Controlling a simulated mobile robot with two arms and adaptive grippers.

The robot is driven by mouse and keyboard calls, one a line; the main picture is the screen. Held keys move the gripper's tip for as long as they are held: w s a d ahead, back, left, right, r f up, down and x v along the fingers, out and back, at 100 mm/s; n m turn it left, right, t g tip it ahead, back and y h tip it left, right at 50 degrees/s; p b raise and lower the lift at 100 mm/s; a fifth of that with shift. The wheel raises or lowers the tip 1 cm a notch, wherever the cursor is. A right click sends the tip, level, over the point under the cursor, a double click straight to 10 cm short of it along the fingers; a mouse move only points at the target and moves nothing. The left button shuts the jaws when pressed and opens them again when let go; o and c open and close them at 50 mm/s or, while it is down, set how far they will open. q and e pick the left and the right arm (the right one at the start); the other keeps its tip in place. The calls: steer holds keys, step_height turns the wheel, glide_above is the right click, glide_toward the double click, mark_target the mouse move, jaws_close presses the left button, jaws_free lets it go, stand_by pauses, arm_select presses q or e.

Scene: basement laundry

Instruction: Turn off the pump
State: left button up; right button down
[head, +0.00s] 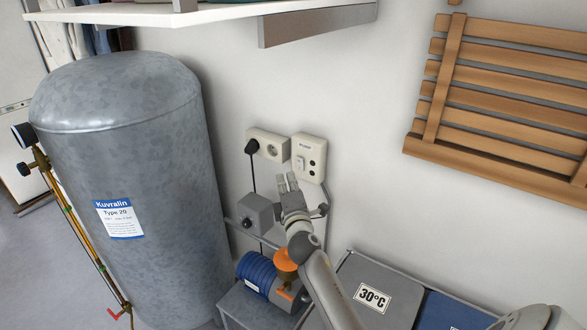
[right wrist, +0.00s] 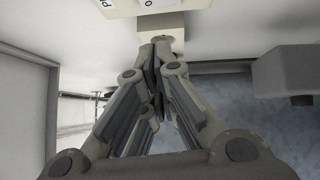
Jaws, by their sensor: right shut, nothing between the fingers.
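The pump (head: 257,274) is a blue ribbed motor with an orange part on top, low beside the grey tank. A cream switch box (head: 316,170) labelled PUMP is on the wall above it, with a pale switch (head: 300,162) at its left and dark round parts at its right. My right gripper (head: 287,181) is shut and empty, just below and left of the box. In the right wrist view its fingertips (right wrist: 158,43) are close to a pale block under the lettered plate (right wrist: 115,7); I cannot tell whether they touch. My left gripper is not in view.
A cream socket (head: 269,146) with a black plug is left of the switch box. A grey box (head: 256,214) is below it. The grey tank (head: 150,180) stands left. A shelf (head: 200,14) overhangs above, and a wooden slatted rack (head: 500,85) is right. A 30°C bin lid (head: 385,280) is lower right.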

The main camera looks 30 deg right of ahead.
mark_target(300, 164)
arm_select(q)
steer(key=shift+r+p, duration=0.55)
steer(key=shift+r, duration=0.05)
arm_select(e)
steer(key=shift+w+d+r, duration=0.2)
steer(key=shift+w+d, duration=0.55)
steer(key=shift+d, duration=0.35)
steer(key=shift+w+d+r, duration=0.15)
steer(key=shift+w+d, duration=0.6)
steer(key=shift+d, duration=0.3)
arm_select(q)
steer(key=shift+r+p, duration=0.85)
steer(key=shift+p, duration=0.05)
arm_select(e)
steer(key=shift+d+r+m, duration=0.15)
steer(key=shift+d+m, duration=0.05)
steer(key=shift+m, duration=0.1)
